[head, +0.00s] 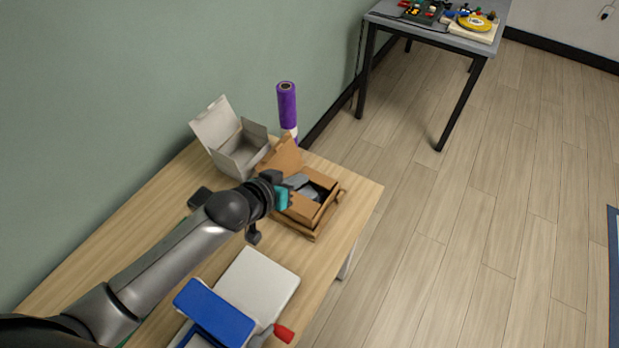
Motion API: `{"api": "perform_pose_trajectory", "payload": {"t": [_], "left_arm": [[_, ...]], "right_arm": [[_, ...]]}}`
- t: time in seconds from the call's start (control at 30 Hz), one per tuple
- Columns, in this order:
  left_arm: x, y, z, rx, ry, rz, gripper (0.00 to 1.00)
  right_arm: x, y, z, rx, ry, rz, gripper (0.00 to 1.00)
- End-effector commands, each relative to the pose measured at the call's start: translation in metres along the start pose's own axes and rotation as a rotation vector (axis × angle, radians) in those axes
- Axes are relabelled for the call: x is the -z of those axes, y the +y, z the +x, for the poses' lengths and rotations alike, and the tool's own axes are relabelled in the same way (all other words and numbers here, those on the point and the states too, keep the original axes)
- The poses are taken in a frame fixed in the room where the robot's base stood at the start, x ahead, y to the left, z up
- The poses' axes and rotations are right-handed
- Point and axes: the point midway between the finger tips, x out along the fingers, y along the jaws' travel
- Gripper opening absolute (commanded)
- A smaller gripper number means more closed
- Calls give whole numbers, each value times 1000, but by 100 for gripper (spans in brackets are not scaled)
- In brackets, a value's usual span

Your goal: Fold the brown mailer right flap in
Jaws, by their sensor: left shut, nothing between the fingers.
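The brown mailer (303,210) is an open cardboard box near the far right end of the wooden table. Its lid (279,155) stands up at the back. A flap (328,212) sticks out at its right side, and another strip lies along its front. Grey items (301,183) show inside. My left gripper (284,197) has teal fingertips and is shut and empty at the mailer's left side. The gripper and wrist hide that side, and I cannot tell whether the fingertips touch the cardboard. My right gripper is not in view.
An open pale box (238,150) stands behind the mailer, beside a purple roll (287,105). A white box (262,279), a blue item (214,313) and a red-tipped tool (283,333) lie nearer. The table's right edge is close to the mailer. A grey table (440,38) stands farther off.

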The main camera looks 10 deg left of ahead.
Motion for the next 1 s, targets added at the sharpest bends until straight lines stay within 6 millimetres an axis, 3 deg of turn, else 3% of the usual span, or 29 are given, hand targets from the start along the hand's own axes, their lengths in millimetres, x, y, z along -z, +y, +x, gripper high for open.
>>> {"api": "perform_pose_trajectory", "payload": {"t": [0.13,0.33,1.0], "left_arm": [[13,-4,-2,47,-16,192,0],[14,-6,9,57,-20,223,0],[12,-11,101,55,-19,218,0]], "right_arm": [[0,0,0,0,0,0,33],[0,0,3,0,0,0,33],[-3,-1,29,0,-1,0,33]]}}
